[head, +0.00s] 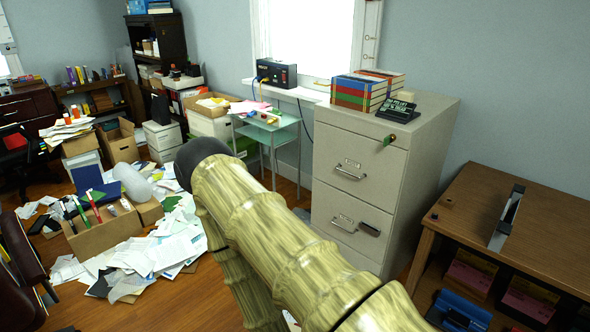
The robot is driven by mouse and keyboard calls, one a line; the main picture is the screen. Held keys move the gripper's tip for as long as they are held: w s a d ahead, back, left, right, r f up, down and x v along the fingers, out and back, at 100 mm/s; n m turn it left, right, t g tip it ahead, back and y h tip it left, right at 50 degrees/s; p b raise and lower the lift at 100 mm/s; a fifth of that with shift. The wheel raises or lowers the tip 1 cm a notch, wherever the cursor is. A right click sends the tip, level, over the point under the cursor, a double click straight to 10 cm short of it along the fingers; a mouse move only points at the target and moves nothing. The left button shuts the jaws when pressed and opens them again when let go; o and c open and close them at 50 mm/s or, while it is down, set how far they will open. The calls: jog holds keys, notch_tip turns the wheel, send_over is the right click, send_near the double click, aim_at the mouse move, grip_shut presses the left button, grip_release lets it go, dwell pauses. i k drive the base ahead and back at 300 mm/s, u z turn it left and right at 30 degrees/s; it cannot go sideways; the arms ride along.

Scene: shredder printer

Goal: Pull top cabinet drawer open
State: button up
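A beige metal filing cabinet (425,150) stands right of centre in the head view. Its top drawer (375,165) looks shut, its front flush with the cabinet. A metal handle (350,173) and a label holder are on that drawer front. The lower drawer (330,205) also looks shut, with a small dark piece beside its handle that I cannot identify. A lock with a green tag (390,140) is at the cabinet's upper right front. My arm crosses the foreground, hiding the cabinet's lower left. I cannot make out my gripper.
Books (357,92) and a dark device (398,110) lie on the cabinet. A wooden desk (530,225) stands to its right, a glass side table (268,128) to its left. Papers (150,245) and an open cardboard box (98,235) clutter the floor at left.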

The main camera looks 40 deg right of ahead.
aim_at(359, 165)
jog(key=u, duration=0.15)
jog(key=i, duration=0.7)
jog(key=z, duration=0.65)
jog(key=i, duration=0.6)
jog(key=z, duration=0.65)
